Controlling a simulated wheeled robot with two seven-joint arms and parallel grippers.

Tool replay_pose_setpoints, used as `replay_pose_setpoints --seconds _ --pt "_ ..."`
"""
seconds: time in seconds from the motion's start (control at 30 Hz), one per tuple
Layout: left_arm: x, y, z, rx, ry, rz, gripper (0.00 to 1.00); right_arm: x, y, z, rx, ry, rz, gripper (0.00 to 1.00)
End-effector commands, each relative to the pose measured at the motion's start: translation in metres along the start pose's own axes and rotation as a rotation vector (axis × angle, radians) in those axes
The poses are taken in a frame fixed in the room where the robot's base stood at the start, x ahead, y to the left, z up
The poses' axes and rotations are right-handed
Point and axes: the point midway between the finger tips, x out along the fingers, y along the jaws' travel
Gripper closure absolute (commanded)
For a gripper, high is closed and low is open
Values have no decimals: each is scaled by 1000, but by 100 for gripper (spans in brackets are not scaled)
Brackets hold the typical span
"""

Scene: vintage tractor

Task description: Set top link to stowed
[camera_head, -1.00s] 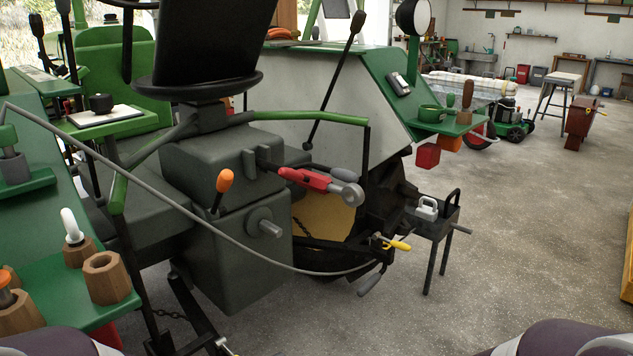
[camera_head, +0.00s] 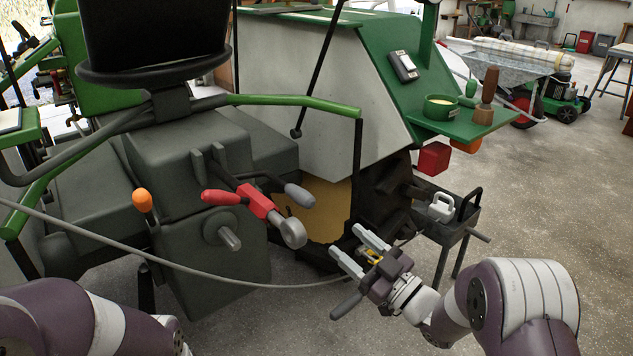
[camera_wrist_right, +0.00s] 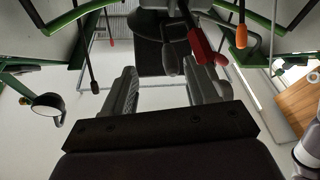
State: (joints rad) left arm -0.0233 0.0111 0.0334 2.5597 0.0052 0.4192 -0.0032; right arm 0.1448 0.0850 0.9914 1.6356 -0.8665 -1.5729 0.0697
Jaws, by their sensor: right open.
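The top link (camera_head: 262,205) is a red bar with a grey eye end. It sticks out from the dark rear housing of the tractor and slopes down to the right in the head view. A grey-tipped lever (camera_head: 299,195) is just beside it. My right gripper (camera_head: 344,240) is open and empty, below and right of the eye end and apart from it. The right wrist view shows its two fingers (camera_wrist_right: 165,75) spread, with the red top link (camera_wrist_right: 201,42) beyond the right finger. Of my left arm, only links show at the lower left; its gripper is out of sight.
A thin grey cable (camera_head: 180,268) sags across the front of the housing. An orange-knobbed lever (camera_head: 142,200) stands to the left. A dark tray (camera_head: 455,222) with a white jug (camera_head: 441,207) is at right. A green fender shelf (camera_head: 460,125) is above. Open floor lies right.

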Motion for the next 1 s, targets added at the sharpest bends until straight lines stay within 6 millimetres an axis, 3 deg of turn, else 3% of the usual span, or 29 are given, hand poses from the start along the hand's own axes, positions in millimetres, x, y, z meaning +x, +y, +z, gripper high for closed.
replay_pose_setpoints --seconds 0.1,0.2,0.63,0.8,1.0 --pt "0 0 0 0 0 0 100 1 -5 -21 5 101 -27 43" --pt "2 0 0 0 0 0 100 11 -6 -26 6 121 -28 43" --pt "11 0 1 0 0 0 100 109 -8 -36 7 117 -26 43" --pt "11 0 2 0 0 0 100 124 -8 -38 8 116 -23 43" --pt "11 0 1 0 0 0 100 125 -8 -39 8 115 -23 43"
